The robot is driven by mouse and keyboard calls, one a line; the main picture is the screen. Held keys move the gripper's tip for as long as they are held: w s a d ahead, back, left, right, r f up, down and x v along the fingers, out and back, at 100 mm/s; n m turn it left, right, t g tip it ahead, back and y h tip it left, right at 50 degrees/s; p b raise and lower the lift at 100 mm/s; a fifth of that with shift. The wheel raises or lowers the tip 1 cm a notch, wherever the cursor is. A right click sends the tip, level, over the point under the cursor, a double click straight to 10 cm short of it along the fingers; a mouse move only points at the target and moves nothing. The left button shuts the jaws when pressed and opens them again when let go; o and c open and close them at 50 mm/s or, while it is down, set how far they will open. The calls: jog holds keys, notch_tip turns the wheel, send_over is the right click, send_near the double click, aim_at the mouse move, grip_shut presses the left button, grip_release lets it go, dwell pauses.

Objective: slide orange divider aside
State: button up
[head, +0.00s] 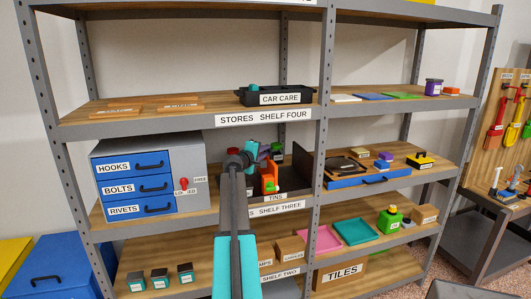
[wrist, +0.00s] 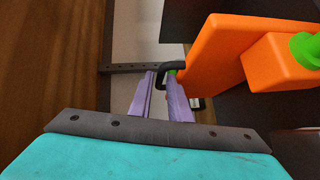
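The orange divider (head: 269,178) stands upright in a dark open bin (head: 302,166) labelled TINS on shelf three. In the wrist view the divider (wrist: 213,50) is a large orange panel at upper right, with an orange block and a green piece on it. My gripper (wrist: 163,85) has two pale purple fingers with a gap between them and nothing visibly held. In the head view my arm hides part of the bin.
A grey cabinet (head: 187,150) with blue drawers stands left of the bin. A shelf post (head: 319,200) and a blue tray (head: 358,182) with small items are to the right. Shelf four (head: 220,121) runs above, bearing a black CAR CARE box (head: 290,96).

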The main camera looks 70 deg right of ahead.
jog(key=w+a+r+b, duration=0.1)
jog(key=a+b, duration=0.1)
jog(key=a, duration=1)
jog(key=shift+a+r+b, duration=0.3)
jog(key=shift+r+b, duration=0.05)
jog(key=shift+r, duration=0.05)
dwell(0.3)
